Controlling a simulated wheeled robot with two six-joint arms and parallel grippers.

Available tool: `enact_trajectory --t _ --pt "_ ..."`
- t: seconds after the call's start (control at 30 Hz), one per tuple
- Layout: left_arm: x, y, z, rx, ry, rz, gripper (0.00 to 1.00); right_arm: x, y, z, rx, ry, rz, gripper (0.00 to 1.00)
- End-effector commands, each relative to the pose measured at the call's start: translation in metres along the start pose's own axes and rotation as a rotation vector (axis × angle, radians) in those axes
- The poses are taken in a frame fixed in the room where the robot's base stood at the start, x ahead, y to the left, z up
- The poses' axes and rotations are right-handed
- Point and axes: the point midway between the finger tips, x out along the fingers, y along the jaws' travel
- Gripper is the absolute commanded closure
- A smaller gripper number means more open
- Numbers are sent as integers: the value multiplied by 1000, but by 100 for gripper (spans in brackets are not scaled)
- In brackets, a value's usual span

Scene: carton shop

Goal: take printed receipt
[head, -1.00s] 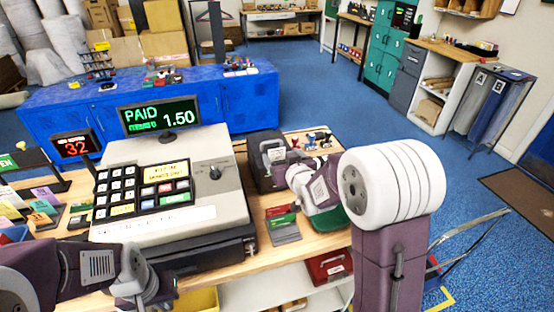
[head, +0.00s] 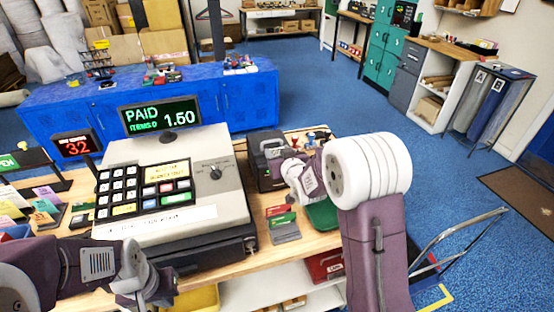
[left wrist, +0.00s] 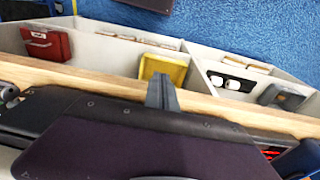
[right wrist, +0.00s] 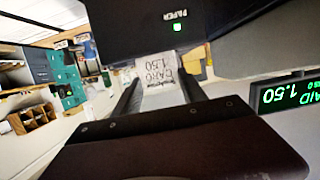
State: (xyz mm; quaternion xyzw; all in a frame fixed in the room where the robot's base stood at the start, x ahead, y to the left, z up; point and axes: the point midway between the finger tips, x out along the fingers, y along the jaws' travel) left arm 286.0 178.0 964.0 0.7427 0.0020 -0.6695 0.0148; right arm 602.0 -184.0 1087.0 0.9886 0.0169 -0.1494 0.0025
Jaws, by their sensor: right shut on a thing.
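The printed receipt (right wrist: 160,72) is a white paper strip with dark print, hanging from the slot of the black receipt printer (right wrist: 140,28) in the right wrist view. My right gripper (right wrist: 157,92) is shut on the receipt, with its fingers on either side of the strip just below the slot. A green light is lit beside the word PAPER. In the head view the printer (head: 266,160) stands right of the register, and my right arm hides most of the gripper. My left gripper (left wrist: 162,92) is shut and empty, low at the counter's front edge.
The cash register (head: 165,200) fills the counter's middle; its display (head: 160,117) reads PAID 1.50. A card stand (head: 283,225) and a green tray (head: 323,214) are near my right arm. Shelves below the counter hold a yellow bin (left wrist: 163,66) and a red box (left wrist: 47,43).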

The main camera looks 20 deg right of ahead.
Motion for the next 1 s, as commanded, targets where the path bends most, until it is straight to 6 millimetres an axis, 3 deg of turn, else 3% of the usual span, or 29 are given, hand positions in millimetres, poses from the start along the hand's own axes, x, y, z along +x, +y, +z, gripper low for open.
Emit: enact_trajectory --t 0.17,0.33,0.47,0.8,1.0 --pt "0 0 0 0 0 0 100 0 0 -2 0 1 0 88" --pt "-2 0 0 0 0 0 100 -6 0 -20 0 5 0 88" --pt "-4 0 0 0 0 0 100 -14 0 -49 -1 9 0 88" --pt "-16 0 -2 0 0 0 100 -44 0 -142 -1 5 0 88" --pt "-26 0 -3 0 0 0 100 -52 0 -169 0 0 0 88"
